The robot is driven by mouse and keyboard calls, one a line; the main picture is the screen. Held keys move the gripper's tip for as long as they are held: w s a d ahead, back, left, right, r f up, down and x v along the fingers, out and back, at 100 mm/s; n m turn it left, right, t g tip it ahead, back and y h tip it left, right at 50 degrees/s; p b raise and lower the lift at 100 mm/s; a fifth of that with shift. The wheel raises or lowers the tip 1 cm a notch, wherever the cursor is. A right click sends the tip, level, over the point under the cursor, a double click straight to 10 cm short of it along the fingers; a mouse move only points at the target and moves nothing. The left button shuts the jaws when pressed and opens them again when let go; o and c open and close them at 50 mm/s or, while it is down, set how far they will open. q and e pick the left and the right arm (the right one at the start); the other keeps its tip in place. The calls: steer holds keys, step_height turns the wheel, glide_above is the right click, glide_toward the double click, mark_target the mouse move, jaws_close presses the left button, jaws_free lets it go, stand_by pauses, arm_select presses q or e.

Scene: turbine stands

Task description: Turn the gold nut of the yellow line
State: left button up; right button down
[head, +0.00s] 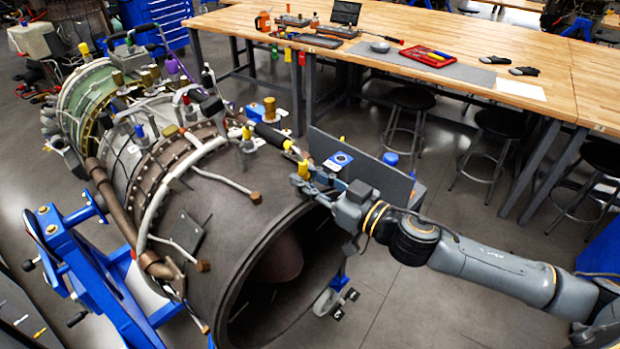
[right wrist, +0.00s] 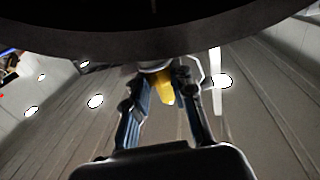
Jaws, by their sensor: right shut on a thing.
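The yellow line shows in the head view as a yellow fitting (head: 303,169) on the upper right side of the turbine engine (head: 215,215), near its open rim. My right gripper (head: 304,184) is at this fitting, coming in from the right. In the right wrist view, a yellow piece (right wrist: 164,88) sits between the two fingers of my right gripper (right wrist: 159,76). The fingers are shut on the nut at the base of this piece. The fingertips largely hide the nut, so its gold colour is not clear. My left gripper is not in view.
A grey panel (head: 370,165) with a blue-labelled part stands just behind my right gripper. Blue stand legs (head: 85,265) hold the engine at left. A wooden workbench (head: 440,50) with tools and stools (head: 495,125) is behind.

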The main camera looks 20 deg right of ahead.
steer(key=m+h, duration=0.1)
steer(key=t+h, duration=0.1)
steer(key=m+h, duration=0.1)
steer(key=shift+s+a+m+t, duration=0.1)
steer(key=shift+a+m+t, duration=0.15)
steer(key=shift+m+t, duration=0.05)
steer(key=m+h+b, duration=0.1)
steer(key=m+h, duration=0.1)
steer(key=h, duration=0.2)
steer(key=shift+a+f+t, duration=0.1)
steer(key=shift+a+t, duration=0.05)
steer(key=shift+t, duration=0.25)
steer(key=m+h+b, duration=0.2)
steer(key=m+h, duration=0.1)
steer(key=h, duration=0.1)
steer(key=shift+a, duration=0.15)
steer(key=shift+a+m+g+h+b, duration=0.1)
steer(key=shift+m+g+h+b, duration=0.2)
steer(key=shift+m+h+b, duration=0.75)
steer(key=shift+h, duration=0.75)
steer(key=shift+r, duration=0.2)
steer(key=c, duration=1.1)
jaws_free()
steer(key=shift+f, duration=0.1)
steer(key=v, duration=0.7)
steer(key=shift+s, duration=0.2)
